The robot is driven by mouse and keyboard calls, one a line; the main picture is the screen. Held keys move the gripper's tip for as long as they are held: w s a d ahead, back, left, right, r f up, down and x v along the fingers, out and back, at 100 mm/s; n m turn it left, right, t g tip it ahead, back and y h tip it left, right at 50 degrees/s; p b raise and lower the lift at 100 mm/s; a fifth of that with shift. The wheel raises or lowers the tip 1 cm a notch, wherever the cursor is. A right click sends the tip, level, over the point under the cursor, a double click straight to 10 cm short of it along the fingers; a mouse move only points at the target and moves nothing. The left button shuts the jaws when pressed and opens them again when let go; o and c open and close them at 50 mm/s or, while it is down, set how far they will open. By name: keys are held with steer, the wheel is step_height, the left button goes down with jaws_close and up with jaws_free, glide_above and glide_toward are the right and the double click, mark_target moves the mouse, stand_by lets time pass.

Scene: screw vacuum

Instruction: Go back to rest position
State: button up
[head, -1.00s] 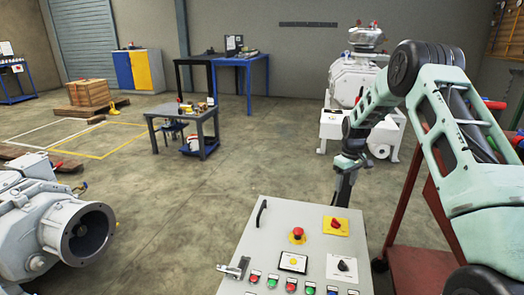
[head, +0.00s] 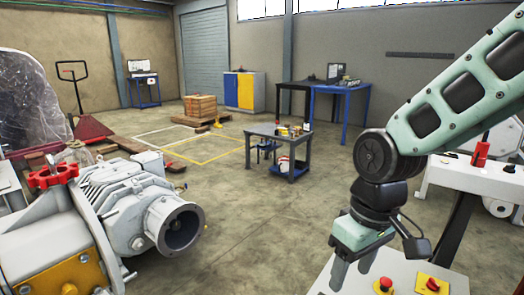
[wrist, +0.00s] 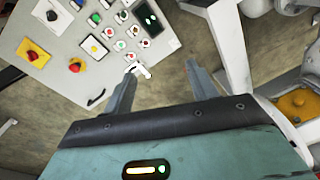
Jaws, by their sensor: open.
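My gripper (head: 354,270) points down in the lower right of the head view, over or beside the left part of the grey control panel (head: 405,283). In the wrist view my gripper (wrist: 161,70) is open, with its two fingers spread and nothing between them. The same control panel (wrist: 60,18) fills the upper left there, with buttons, red knobs on yellow plates and a small white handle near the left fingertip. The gap between fingertips and panel is hard to judge.
A large grey pump (head: 130,220) with a round flange stands at the left. A small grey table (head: 285,135) with items is at the centre. White machinery (head: 470,185) stands behind my arm at the right. Open concrete floor lies between pump and panel.

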steer(key=s+a+n, duration=0.1)
steer(key=s+n, duration=0.1)
steer(key=s, duration=1.2)
step_height(320, 180, up, 19)
steer(key=p, duration=1.9)
steer(key=shift+r+m+h, duration=0.2)
steer(key=shift+m+h, duration=0.1)
steer(key=shift+a, duration=0.1)
